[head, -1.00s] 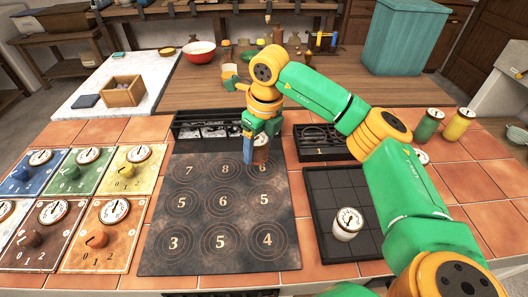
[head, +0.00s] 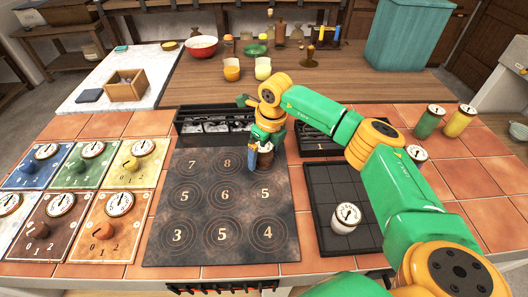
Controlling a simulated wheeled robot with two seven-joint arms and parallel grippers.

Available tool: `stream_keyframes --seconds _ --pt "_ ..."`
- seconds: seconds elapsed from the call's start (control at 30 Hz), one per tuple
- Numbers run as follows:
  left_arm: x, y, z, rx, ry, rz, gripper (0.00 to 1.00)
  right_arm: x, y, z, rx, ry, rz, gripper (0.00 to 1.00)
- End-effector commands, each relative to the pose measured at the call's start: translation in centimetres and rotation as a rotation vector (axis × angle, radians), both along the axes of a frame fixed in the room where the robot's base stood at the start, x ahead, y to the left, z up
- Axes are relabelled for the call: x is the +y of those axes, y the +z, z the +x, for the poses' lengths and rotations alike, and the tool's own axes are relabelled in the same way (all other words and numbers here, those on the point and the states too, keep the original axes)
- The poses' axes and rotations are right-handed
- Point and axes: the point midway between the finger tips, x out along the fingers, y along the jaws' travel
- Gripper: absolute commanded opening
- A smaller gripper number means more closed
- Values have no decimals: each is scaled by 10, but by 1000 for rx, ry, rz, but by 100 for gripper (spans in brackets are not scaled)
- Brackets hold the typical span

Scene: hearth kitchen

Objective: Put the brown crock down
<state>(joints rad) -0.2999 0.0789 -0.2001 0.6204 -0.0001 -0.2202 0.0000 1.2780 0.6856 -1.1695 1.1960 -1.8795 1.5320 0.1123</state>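The brown crock (head: 266,157) is small, with a brownish upper part and a pale side. It appears upright at the far right circle of the dark numbered board (head: 215,256), where it and my gripper cover the number. My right gripper (head: 260,152) comes down on it from above, with a blue finger against its left side. The gripper appears shut on the crock. The other finger is mostly hidden. I cannot tell whether the crock's base touches the board. My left gripper is not in view.
A white crock with a dial (head: 346,215) stands in the dark gridded tray (head: 323,180) on the right. Green (head: 430,121) and yellow (head: 459,122) canisters stand farther right. Coloured dial panels (head: 77,170) lie left. The board's other circles are empty.

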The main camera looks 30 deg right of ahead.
Motion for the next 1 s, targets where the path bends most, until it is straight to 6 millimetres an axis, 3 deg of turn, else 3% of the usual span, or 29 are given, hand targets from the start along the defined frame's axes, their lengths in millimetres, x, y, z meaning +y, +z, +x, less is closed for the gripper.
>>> stream_keyframes --seconds 0.13,0.27,0.5,0.7,1.0 --pt "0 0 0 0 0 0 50 0 1 0 0 0 0 96" --pt "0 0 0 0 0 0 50 0 14 -1 -4 1 1 96" --pt "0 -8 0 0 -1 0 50 -4 81 -10 -6 0 0 96" --pt "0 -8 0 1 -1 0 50 -5 117 -16 -2 0 0 96" --pt "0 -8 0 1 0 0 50 -5 122 -17 0 0 0 96"
